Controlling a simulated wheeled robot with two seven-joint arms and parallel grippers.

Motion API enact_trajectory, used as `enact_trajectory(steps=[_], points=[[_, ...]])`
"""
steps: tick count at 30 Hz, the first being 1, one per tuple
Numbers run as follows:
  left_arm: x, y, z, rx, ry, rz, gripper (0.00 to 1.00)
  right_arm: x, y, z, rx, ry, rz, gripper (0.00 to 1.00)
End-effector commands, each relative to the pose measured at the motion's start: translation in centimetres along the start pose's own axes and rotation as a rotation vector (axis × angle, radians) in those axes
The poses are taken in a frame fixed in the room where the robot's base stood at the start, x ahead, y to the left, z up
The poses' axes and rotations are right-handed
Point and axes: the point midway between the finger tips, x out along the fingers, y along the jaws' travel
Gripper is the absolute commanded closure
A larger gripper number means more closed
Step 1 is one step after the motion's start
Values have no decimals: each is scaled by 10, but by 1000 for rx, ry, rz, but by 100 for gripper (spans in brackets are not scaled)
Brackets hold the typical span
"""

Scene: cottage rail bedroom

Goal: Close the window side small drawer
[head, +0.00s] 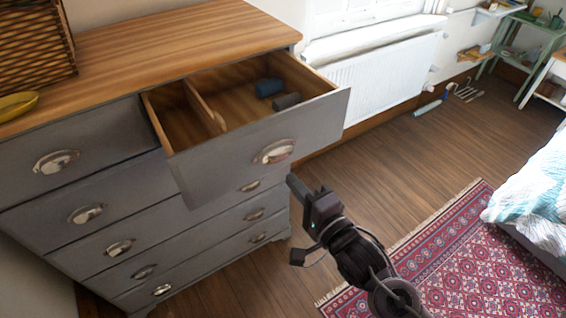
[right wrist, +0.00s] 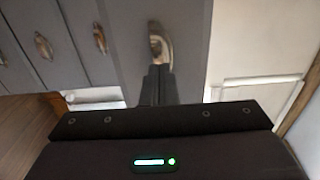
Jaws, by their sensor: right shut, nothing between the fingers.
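The window side small drawer (head: 262,139) is the top right drawer of a grey dresser and stands pulled out. Inside it are a wooden divider and two dark rolled items (head: 278,94). Its metal cup handle (head: 274,151) is on the front face. My right gripper (head: 293,184) is shut and empty, just in front of and below that handle. In the right wrist view, its fingertips (right wrist: 159,70) point at the drawer front (right wrist: 186,40), right by the handle (right wrist: 160,45); I cannot tell whether they touch. My left gripper is not in view.
The wooden dresser top (head: 170,45) holds a woven basket (head: 38,40) and a yellow bowl (head: 16,105). The other drawers look shut. A white radiator (head: 378,78) stands behind the open drawer.

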Motion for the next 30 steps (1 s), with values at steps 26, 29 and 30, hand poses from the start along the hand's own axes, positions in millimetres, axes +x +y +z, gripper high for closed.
enact_trajectory(steps=[26,29,30], points=[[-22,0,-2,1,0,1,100,54,0,0,0,1,0,100],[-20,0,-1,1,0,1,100,59,1,0,0,1,-1,100],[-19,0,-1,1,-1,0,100,63,1,0,1,1,-1,100]])
